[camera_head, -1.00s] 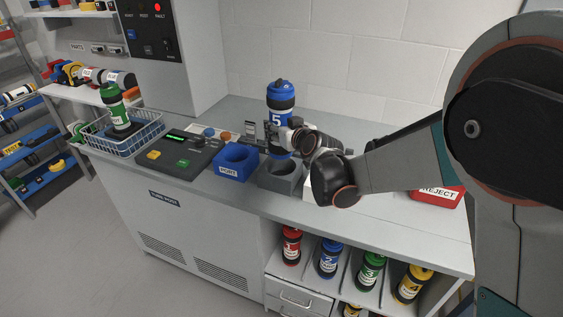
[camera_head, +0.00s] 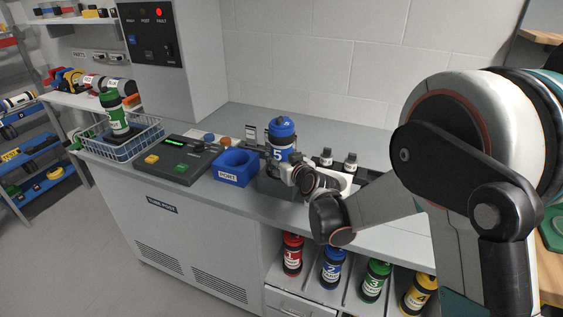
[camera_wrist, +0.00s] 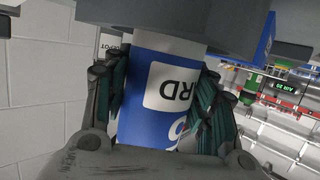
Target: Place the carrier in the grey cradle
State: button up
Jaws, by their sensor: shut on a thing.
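The carrier (camera_head: 281,133) is a blue-capped cylinder with a white "5". In the wrist view the carrier's blue and white label (camera_wrist: 150,100) lies between the two finger pads.
A blue "PORT" block (camera_head: 236,167) stands left of the cradle. Beyond it are a control panel (camera_head: 185,155) and a wire basket (camera_head: 97,147) with a green carrier. Small black bottles (camera_head: 326,158) stand to the right. Coloured carriers (camera_head: 332,265) sit on the shelf below.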

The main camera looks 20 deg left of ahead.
jog(key=shift+r, duration=0.1)
jog(key=o, duration=1.2)
jog(key=shift+s+d+r, duration=0.1)
jog(key=shift+d, duration=0.05)
jog(key=p+v, duration=0.3)
jog(key=v, duration=0.8)
jog(key=shift+s+d, duration=0.25)
